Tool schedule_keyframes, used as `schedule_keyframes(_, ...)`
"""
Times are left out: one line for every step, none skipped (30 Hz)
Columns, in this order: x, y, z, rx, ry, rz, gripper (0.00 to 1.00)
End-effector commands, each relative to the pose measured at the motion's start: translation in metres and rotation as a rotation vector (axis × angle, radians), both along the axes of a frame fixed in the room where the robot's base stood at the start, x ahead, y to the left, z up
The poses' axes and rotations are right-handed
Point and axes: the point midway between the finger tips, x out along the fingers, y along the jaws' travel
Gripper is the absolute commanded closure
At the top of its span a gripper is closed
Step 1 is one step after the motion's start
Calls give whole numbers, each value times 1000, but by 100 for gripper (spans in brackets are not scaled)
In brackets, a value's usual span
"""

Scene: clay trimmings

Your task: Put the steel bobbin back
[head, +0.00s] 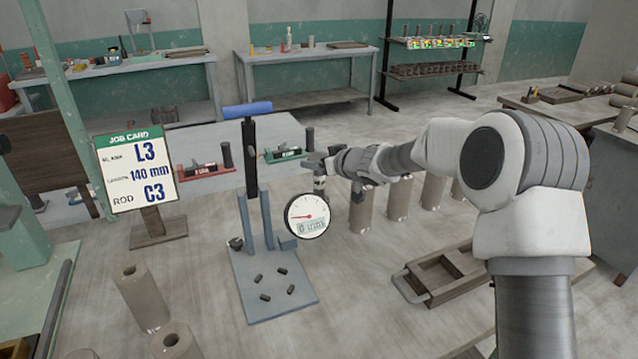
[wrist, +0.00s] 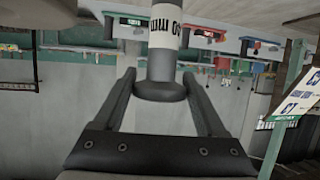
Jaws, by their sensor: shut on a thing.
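The steel bobbin (wrist: 163,88) is a grey cylinder with a wider rounded end and a white label band with black print, seen upside down. My gripper (wrist: 163,82) is shut on it, with one finger on each side. In the head view my gripper (head: 318,164) is in front of the back panel, just above and right of the round dial gauge (head: 307,216). The bobbin is small there and hard to make out. A red holder (head: 206,168) and a green holder (head: 285,154), each with a dark upright handle, are on the panel.
A blue-handled press (head: 250,160) stands on a grey plate with several dark pellets. A job card (head: 137,168) reads L3, 140 mm, C3. Several clay cylinders (head: 140,297) and a wooden tray (head: 440,275) stand on the table. Bare table lies in front of the press.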

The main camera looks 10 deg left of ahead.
Motion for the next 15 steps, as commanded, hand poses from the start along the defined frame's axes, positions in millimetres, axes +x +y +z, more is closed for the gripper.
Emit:
schedule_keyframes(0, 1, -8, 1, -1, 2, 100)
schedule_keyframes(0, 1, -13, -1, -1, 3, 100)
schedule_keyframes(0, 1, -20, 0, 0, 1, 100)
schedule_keyframes(0, 1, -26, 0, 0, 1, 100)
schedule_keyframes(0, 1, -31, 0, 0, 1, 100)
schedule_keyframes(0, 0, -37, 0, 0, 1, 100)
schedule_keyframes(0, 0, -41, 0, 0, 1, 100)
schedule_keyframes(0, 1, -43, 0, -2, 2, 100)
schedule_keyframes(0, 1, -44, 0, -2, 2, 100)
schedule_keyframes(0, 1, -44, 1, -3, 2, 100)
schedule_keyframes(0, 1, -43, 1, -3, 2, 100)
schedule_keyframes(0, 0, -42, 1, -3, 2, 100)
schedule_keyframes(0, 0, -42, 1, -3, 2, 100)
schedule_keyframes(0, 0, -42, 1, -3, 1, 100)
schedule_keyframes(0, 0, -42, 1, -3, 1, 100)
